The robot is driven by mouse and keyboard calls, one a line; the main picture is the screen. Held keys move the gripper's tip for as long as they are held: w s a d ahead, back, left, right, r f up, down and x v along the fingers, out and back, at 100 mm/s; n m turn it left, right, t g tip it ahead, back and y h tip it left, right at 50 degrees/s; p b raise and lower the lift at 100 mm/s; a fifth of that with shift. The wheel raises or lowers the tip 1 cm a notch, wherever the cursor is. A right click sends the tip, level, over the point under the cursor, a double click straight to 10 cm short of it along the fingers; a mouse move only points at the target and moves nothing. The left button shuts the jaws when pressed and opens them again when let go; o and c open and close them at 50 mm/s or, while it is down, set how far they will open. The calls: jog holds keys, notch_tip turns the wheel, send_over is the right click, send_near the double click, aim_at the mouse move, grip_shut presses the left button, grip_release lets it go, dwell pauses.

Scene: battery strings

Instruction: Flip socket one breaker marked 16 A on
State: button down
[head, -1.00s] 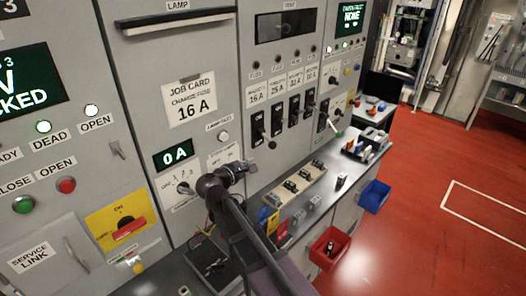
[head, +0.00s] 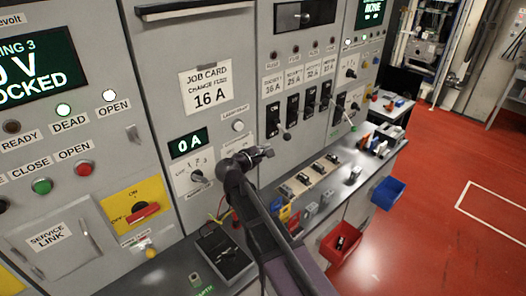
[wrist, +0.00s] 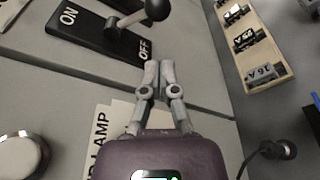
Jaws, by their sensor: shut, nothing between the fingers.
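The socket one breaker (head: 272,115) is the leftmost black switch in the row, under a 16 A label (head: 272,84). Its lever knob (head: 286,136) hangs at the lower end. In the wrist view, the black breaker plate (wrist: 88,30) carries ON and OFF marks. Its lever (wrist: 130,20) leans towards the OFF end, with a round knob (wrist: 157,9). My gripper (head: 268,152) is shut and empty, just below and left of that knob. In the wrist view, my gripper's closed fingertips (wrist: 158,66) are beside the OFF end, apart from the knob.
Several other breakers stand to the right, the nearest close by (head: 292,107). Below is a bench with a wooden fuse rack (head: 310,180), also in the wrist view (wrist: 262,62). A red bin (head: 341,243) and blue bin (head: 388,192) hang at the bench front.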

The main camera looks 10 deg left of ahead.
aim_at(284, 133)
jog(key=x, duration=0.6)
jog(key=shift+w+d+b, duration=0.15)
jog(key=shift+w+b, duration=0.2)
jog(key=shift+b, duration=0.1)
